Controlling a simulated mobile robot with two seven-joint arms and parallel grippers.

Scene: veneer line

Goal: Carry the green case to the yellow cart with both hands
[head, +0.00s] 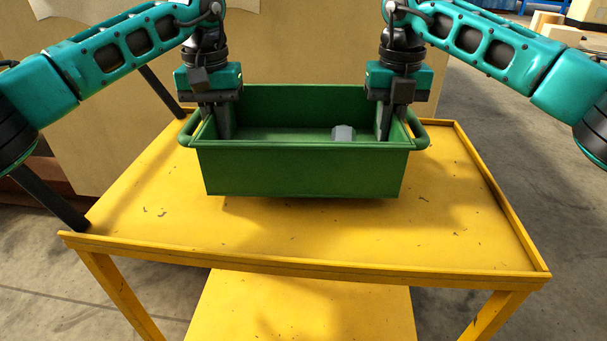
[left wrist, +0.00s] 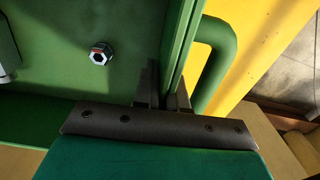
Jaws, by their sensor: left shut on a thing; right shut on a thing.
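The green case (head: 300,172) is an open box with a loop handle at each end. It is level over the top of the yellow cart (head: 330,240), toward its far part. A dark shadow lies under it; I cannot tell whether its base touches the top. My left gripper (head: 224,125) is shut on the left end wall, and my right gripper (head: 385,125) is shut on the right end wall. In the left wrist view, the fingers (left wrist: 164,95) straddle the case wall (left wrist: 178,45) beside the handle. A grey piece (head: 343,133) lies inside the case.
The cart has a low raised rim (head: 300,265) and a lower shelf (head: 300,310). Its near top is bare. Large pale wooden panels (head: 300,40) stand behind it. In the left wrist view, a hex-headed metal piece (left wrist: 101,53) is in the case. Bare floor (head: 500,130) lies right.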

